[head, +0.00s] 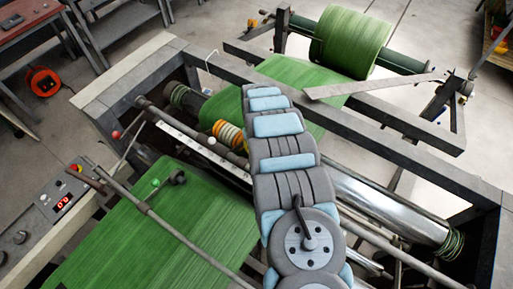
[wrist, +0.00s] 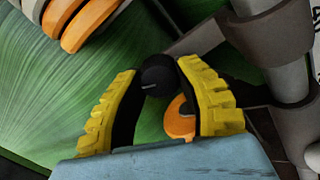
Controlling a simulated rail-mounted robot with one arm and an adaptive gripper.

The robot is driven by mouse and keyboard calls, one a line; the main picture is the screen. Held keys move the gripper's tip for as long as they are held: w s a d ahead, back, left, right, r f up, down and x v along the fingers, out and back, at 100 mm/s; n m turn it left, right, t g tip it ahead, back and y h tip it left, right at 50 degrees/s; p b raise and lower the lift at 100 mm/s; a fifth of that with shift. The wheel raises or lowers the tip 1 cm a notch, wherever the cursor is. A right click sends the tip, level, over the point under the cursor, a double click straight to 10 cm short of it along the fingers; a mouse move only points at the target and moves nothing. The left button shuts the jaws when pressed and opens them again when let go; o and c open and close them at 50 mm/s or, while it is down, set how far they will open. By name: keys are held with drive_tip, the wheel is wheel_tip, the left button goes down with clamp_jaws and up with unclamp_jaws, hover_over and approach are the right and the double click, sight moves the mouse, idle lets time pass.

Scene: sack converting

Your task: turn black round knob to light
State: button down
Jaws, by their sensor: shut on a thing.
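The black round knob (wrist: 158,76) is in the upper middle of the wrist view, with a short pale mark on its face. My gripper (wrist: 160,68) has its two yellow ribbed fingers on either side of the knob, tips closed on it. An orange curved part (wrist: 181,120) shows just below the knob, between the fingers. In the head view my arm covers this spot, and neither my gripper nor the gripped knob can be made out.
Green sheet (head: 165,225) runs through the machine from a green roll (head: 350,40). Orange rings (head: 230,136) sit on a bar left of my arm. A metal roller (head: 385,208) lies right of it. A control panel (head: 50,215) with a red display stands at left.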

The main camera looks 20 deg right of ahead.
drive_tip(key=n, duration=0.3)
drive_tip(key=shift+n, duration=0.4)
drive_tip(key=n, duration=0.7)
drive_tip(key=shift+f, duration=0.1)
drive_tip(key=shift+n, duration=1.4)
drive_tip(key=c, duration=0.6)
unclamp_jaws()
drive_tip(key=shift+r, duration=0.2)
